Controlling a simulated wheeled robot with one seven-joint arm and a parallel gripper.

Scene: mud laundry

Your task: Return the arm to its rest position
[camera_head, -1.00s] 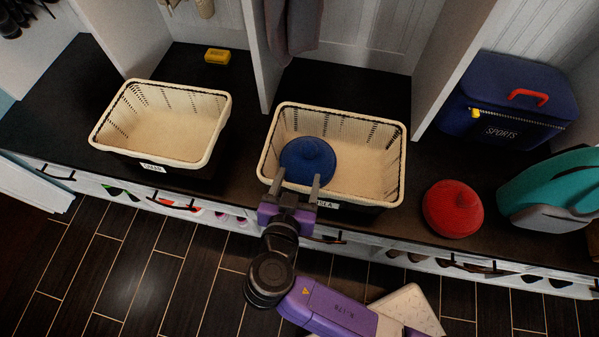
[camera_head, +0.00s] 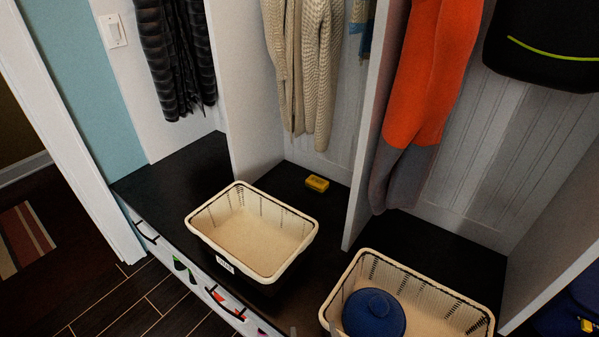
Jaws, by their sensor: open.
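Only the tips of my gripper (camera_head: 313,330) seem to show at the bottom edge, apart and with nothing between them, just left of the right basket. The rest of my arm is out of the picture. The right cream basket (camera_head: 437,290) stands on the dark bench, cut off by the bottom edge. A round dark blue hat-like thing (camera_head: 374,314) lies in its left part, clear of my gripper.
The left cream basket (camera_head: 208,232) is empty on the bench (camera_head: 160,180). A small yellow block (camera_head: 317,183) lies behind it. Clothes hang above, including an orange and grey garment (camera_head: 420,85). White dividers part the cubbies. Dark floor lies at lower left.

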